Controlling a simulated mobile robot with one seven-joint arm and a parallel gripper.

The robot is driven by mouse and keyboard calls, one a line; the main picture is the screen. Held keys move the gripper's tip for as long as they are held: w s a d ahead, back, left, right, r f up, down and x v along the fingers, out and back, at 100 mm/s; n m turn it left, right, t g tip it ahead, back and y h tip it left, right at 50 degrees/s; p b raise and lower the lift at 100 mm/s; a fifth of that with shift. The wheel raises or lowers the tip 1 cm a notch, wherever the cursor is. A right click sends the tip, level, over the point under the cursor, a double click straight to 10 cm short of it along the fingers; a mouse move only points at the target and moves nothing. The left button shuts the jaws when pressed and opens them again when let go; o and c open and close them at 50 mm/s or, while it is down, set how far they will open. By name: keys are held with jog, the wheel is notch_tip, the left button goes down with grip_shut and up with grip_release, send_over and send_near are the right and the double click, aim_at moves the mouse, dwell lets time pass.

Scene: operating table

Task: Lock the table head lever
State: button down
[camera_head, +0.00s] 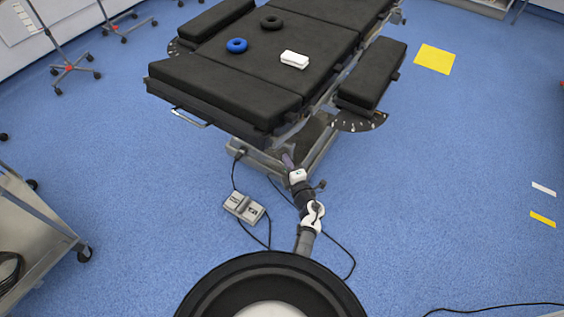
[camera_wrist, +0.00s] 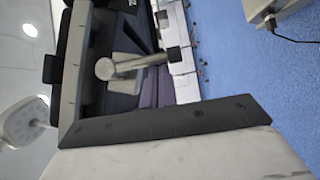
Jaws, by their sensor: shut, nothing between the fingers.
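The operating table (camera_head: 225,85) has black pads and stands with its near end above my gripper (camera_head: 287,158). My gripper is shut and empty, under the table's near end beside the column. In the wrist view the purple fingers (camera_wrist: 153,88) point toward the underside of the table. A grey metal lever-like part with a round end (camera_wrist: 105,68) lies across the view close to the fingers. I cannot tell if they touch, nor whether this part is the head lever or how it is set. In the head view the pads hide that area.
A foot pedal (camera_head: 244,207) with cables lies on the floor left of my arm. A side pad (camera_head: 372,75) juts out at the table's right. A steel cart (camera_head: 35,235) stands at the left. The blue floor at the right is mostly clear.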

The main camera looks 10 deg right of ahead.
jog(key=shift+d+f+b, duration=0.1)
jog(key=shift+f+b, duration=0.2)
jog(key=shift+b, duration=0.55)
jog(key=shift+w+d+r+n+t+b, duration=0.15)
jog(key=shift+n+t+b, duration=0.15)
jog(key=shift+b, duration=0.25)
